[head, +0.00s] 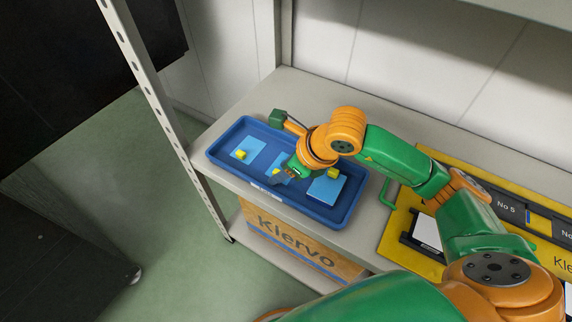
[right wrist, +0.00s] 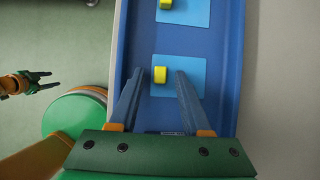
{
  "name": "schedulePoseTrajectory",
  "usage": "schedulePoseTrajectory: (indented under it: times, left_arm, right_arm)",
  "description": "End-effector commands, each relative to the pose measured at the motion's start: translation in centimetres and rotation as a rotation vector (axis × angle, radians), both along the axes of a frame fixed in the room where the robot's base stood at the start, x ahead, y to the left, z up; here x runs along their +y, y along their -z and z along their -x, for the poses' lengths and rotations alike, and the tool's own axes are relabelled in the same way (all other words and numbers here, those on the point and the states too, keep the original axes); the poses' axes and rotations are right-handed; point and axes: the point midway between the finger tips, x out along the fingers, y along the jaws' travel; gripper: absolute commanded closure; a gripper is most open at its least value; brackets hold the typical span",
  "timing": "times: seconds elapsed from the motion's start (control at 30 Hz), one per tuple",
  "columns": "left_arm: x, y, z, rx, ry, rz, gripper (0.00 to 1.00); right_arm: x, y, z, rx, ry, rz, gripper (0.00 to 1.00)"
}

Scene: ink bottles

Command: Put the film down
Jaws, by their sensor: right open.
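Three light blue film squares, each with a yellow block on it, lie in a blue tray (head: 218,156). The left film (head: 254,148) and the right film (head: 322,191) show in the head view. The middle one is mostly hidden by my right gripper (head: 279,178), but its yellow block (head: 276,171) shows. In the right wrist view, my right gripper (right wrist: 160,71) is open and empty, with a film (right wrist: 188,78) and its yellow block (right wrist: 160,65) seen between and beyond the fingertips. Another film (right wrist: 190,12) lies farther on. My left gripper (right wrist: 47,81) is open, away from the tray.
The tray stands on a grey shelf (head: 285,90) beside an upright post (head: 160,95). A yellow board (head: 398,233) with dark labelled holders lies to the right. A cardboard box (head: 300,246) marked Klervo is on the level below.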

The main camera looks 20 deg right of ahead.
Motion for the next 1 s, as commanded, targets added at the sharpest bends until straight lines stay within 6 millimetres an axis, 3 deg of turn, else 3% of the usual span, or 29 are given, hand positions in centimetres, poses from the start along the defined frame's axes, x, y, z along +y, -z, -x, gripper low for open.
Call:
schedulePoseTrajectory:
  times: [0.07,0.3,0.5,1.0]
  left_arm:
    - [-0.2,-1.8,0.0,0.002,0.003,0.002,0.45]
    - [-1.8,-2.4,0.7,0.017,0.013,0.028,0.45]
    - [-1.9,-2.9,1.6,0.035,0.016,0.029,0.45]
    - [-2.0,-2.8,2.1,0.047,0.017,0.029,0.45]
  right_arm:
    - [0.0,-1.7,0.0,0.001,0.000,-0.001,0.52]
    - [-2.2,-7.3,2.9,-0.006,0.002,0.003,0.52]
    - [-3.4,-10.5,4.6,-0.003,0.002,0.000,0.52]
    - [-3.6,-11.0,5.0,0.000,0.000,0.000,0.52]
